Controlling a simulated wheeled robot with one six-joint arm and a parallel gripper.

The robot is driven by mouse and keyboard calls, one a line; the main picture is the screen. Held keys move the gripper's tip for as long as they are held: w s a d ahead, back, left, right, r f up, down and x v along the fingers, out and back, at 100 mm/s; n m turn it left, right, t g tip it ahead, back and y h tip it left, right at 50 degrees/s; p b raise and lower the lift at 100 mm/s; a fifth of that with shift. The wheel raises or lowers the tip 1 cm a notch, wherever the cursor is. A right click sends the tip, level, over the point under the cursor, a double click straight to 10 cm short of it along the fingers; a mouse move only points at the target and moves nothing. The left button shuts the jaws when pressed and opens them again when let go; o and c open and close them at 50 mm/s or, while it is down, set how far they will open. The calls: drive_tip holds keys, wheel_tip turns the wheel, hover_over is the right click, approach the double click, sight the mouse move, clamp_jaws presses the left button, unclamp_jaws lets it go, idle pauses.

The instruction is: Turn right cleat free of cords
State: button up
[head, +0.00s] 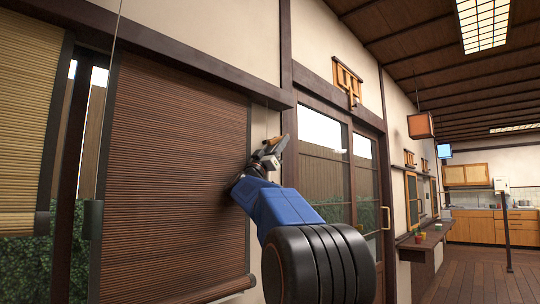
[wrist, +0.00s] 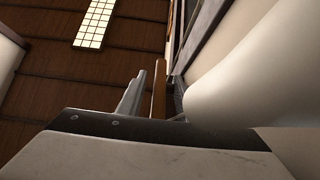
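My gripper (head: 277,148) is at the wall strip just right of the lowered brown blind (head: 175,170), near the blind's upper right side. A small orange-brown wooden piece (head: 274,140) shows at its fingertips and may be the right cleat. In the wrist view a similar brown wooden bar (wrist: 159,90) stands close beside a grey finger (wrist: 133,95). I cannot tell whether the fingers grip it. A thin cord (head: 267,115) hangs above the gripper in the head view. Whether any cord is wound on the cleat is hidden.
A pale blind (head: 28,110) hangs at the far left. A dark post and glazed sliding door (head: 320,165) stand right of my gripper. A counter ledge (head: 425,240) runs along the wall beyond. The wooden floor (head: 475,280) at the right is mostly clear.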

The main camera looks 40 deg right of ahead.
drive_tip(key=v, duration=1.7)
drive_tip(key=shift+o, duration=0.4)
